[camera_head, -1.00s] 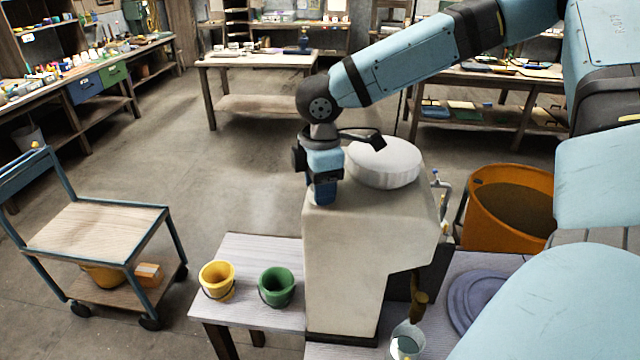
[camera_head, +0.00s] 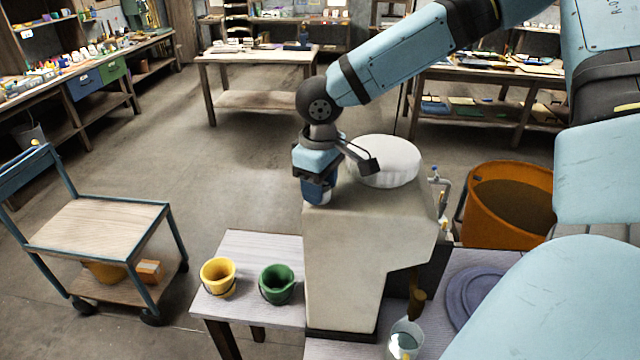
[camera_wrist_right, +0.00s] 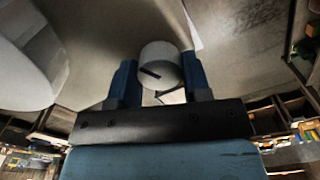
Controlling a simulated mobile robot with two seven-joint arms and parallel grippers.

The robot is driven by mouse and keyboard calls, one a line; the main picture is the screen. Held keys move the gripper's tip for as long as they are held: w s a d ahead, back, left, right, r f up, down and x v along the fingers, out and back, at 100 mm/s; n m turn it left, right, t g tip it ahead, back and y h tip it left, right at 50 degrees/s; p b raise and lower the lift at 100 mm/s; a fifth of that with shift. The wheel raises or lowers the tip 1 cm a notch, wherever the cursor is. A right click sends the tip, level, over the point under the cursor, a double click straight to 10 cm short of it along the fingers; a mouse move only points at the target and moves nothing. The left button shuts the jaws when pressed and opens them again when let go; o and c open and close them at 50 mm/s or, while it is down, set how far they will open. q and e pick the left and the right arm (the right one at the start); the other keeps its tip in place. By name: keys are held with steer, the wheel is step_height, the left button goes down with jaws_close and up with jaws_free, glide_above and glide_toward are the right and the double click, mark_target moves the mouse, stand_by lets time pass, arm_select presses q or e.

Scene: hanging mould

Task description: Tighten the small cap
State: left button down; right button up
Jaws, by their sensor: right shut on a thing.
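The small cap (camera_wrist_right: 160,58) is a pale round cap with a dark line on it. In the right wrist view it sits between the two blue fingers of my right gripper (camera_wrist_right: 157,78). In the head view my right gripper (camera_head: 317,197) points down at the top left of the tall off-white mould (camera_head: 345,255) and hides the small cap. The gripper is shut on the cap. The wide white large cap (camera_head: 385,162) stands on the mould's top just right of the gripper; it also shows at the left of the right wrist view (camera_wrist_right: 22,65). My left gripper is not in view.
A yellow bucket (camera_head: 218,277) and a green bucket (camera_head: 276,284) stand on a small table (camera_head: 240,250) left of the mould. An orange tub (camera_head: 510,205) is at the right. A trolley (camera_head: 100,232) stands at the left. The floor behind the mould is clear.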

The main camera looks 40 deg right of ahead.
steer(key=shift+m, duration=2.1)
steer(key=o, duration=0.9)
steer(key=shift+o, duration=0.2)
step_height(320, 180, up, 14)
steer(key=b, duration=0.1)
steer(key=shift+f, duration=0.1)
